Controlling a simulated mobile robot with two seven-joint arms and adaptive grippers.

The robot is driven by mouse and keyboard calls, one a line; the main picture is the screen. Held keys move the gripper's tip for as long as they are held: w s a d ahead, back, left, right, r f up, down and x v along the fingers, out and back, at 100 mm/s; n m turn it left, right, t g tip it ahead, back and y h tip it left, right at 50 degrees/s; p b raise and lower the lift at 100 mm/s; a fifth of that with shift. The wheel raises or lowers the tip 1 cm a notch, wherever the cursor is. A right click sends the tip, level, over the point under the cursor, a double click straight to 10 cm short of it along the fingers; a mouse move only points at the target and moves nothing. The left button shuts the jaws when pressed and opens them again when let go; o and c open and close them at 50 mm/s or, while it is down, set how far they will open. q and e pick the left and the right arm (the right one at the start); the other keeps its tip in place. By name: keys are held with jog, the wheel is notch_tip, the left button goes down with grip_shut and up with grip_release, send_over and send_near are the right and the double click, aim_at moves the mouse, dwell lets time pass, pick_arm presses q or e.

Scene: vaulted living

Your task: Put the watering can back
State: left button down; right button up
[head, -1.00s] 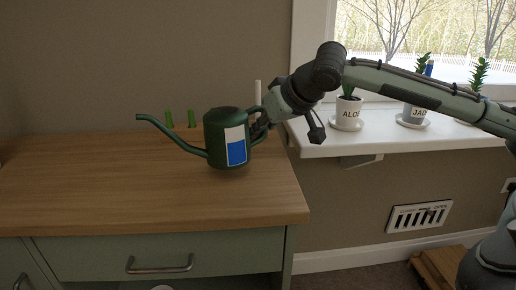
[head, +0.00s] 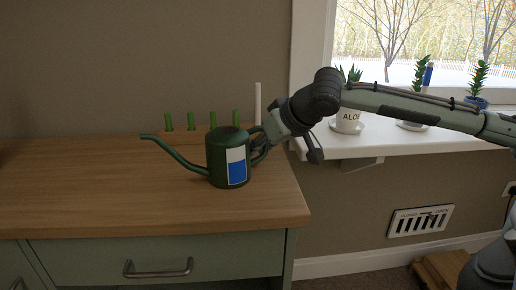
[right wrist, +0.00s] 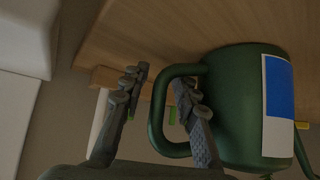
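The dark green watering can (head: 214,160) with a blue and white label appears to stand upright on the wooden counter top (head: 90,195), near its right end. Its spout points left and its handle points right. My right gripper (head: 263,140) is at the handle. In the right wrist view, the handle (right wrist: 157,112) runs between the two fingers of my right gripper (right wrist: 160,78). One finger is inside the handle loop, the other outside, with gaps on both sides, so the gripper looks open. My left gripper is not in view.
A wooden block with green pegs (head: 191,121) stands behind the can against the wall, beside a thin white upright piece (head: 258,103). Potted plants, including one marked ALOE (head: 348,115), line the white windowsill (head: 400,140) behind my right arm. The counter's left side is clear.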

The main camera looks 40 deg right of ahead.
jog(key=shift+r, duration=0.15)
